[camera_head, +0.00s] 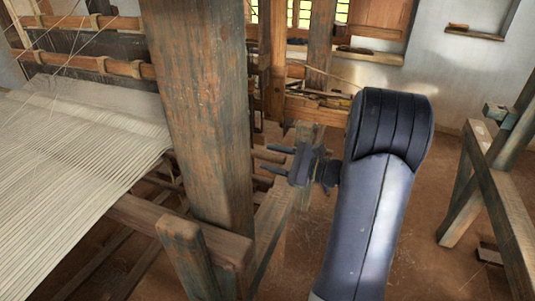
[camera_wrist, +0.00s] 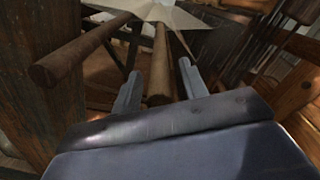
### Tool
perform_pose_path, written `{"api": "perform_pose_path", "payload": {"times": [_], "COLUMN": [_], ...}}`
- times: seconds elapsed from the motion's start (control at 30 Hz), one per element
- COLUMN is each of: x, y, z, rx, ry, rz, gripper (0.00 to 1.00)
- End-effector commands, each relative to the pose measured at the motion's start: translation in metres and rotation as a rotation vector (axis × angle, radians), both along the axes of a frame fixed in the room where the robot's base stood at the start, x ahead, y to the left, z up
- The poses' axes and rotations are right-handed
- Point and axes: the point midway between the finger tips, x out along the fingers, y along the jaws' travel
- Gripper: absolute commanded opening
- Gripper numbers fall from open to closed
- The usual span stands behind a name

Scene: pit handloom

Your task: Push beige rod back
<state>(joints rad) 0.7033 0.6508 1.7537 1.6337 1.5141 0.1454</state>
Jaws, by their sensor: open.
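My gripper (camera_head: 267,158) is open, its two dark fingers pointing left at the loom's side, beyond the thick post. In the wrist view my gripper (camera_wrist: 159,70) has a finger on each side of a beige-brown rod (camera_wrist: 160,62). The rod's rounded near end lies between the fingers, close to the palm; I cannot tell whether it touches. A darker brown rod (camera_wrist: 82,49) lies to the left, outside the fingers. In the head view, short wooden rod ends show beside the fingers, but I cannot tell which is the beige one.
A thick worn post (camera_head: 203,110) stands left of my gripper, with the white warp sheet (camera_head: 75,140) beyond it. A lower wooden beam (camera_head: 180,230) and a short post (camera_head: 186,262) are in front. Open floor (camera_head: 440,265) lies to the right, before a wooden frame (camera_head: 500,200).

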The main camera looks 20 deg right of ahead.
Motion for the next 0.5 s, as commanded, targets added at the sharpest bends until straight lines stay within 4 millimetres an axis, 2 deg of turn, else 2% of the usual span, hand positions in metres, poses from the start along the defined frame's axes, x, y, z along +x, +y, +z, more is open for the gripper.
{"api": "perform_pose_path", "payload": {"times": [0.2,0.5], "x": [0.0121,0.0135], "y": [0.0121,0.0129], "z": [0.0,-0.0004], "rx": [0.001,0.001], "ry": [0.001,0.001], "rz": [0.0,-0.001], "gripper": [0.41,0.41]}}
